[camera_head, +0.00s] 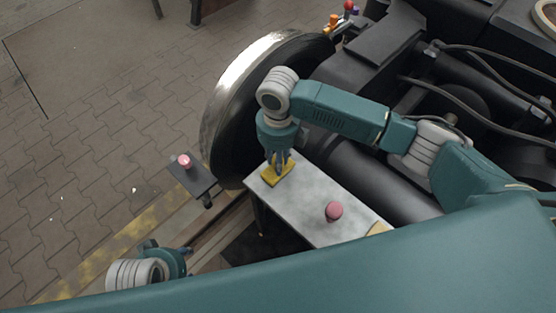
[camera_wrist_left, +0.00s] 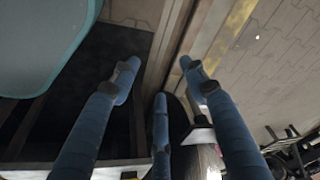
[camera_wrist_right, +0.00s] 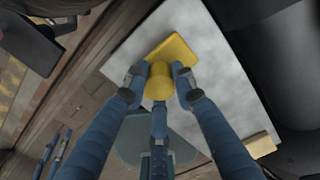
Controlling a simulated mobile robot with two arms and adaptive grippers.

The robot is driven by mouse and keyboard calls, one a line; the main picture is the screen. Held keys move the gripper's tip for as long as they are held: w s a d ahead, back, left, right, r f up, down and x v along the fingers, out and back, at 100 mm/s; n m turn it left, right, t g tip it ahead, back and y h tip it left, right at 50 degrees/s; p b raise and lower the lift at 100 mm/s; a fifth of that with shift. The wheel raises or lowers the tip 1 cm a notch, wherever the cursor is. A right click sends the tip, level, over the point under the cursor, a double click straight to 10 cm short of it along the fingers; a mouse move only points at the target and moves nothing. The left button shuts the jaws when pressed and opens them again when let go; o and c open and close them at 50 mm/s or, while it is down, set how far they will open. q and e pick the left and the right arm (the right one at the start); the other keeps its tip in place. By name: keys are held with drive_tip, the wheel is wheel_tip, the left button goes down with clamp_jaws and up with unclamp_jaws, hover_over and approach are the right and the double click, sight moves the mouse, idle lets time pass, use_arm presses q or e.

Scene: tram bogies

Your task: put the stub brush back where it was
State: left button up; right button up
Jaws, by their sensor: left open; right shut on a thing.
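The stub brush (camera_wrist_right: 158,82) looks like a yellow piece with a round stub handle on a flat, squarish base. My right gripper (camera_head: 279,163) is shut on its stub, with fingers on several sides of it. In the head view the brush's yellow base (camera_head: 277,174) shows below the fingers, over the far left end of the grey tabletop (camera_head: 300,198). I cannot tell whether it touches the top. My left gripper (camera_head: 186,254) is open and empty at the lower left, away from the table; its spread fingers show in the left wrist view (camera_wrist_left: 158,78).
A pink knob-like piece (camera_head: 333,211) stands on the tabletop, and a yellow block (camera_head: 378,228) lies at its near end. Another pink piece (camera_head: 184,161) is on a small dark shelf (camera_head: 195,180). A large wheel (camera_head: 235,100) and dark bogie parts stand close behind the table.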

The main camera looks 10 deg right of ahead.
drive_tip(key=shift+f, duration=0.1)
drive_tip(key=o, duration=1.1)
drive_tip(key=shift+r, duration=0.35)
wheel_tip(320, 180, up, 11)
drive_tip(key=shift+f+p, duration=0.2)
drive_tip(key=shift+p, duration=1.05)
use_arm(q)
wheel_tip(320, 180, down, 10)
drive_tip(key=shift+s+r+g, duration=0.25)
drive_tip(key=shift+s+g, duration=0.05)
drive_tip(key=shift+s, duration=0.15)
use_arm(e)
drive_tip(key=shift+r, duration=0.5)
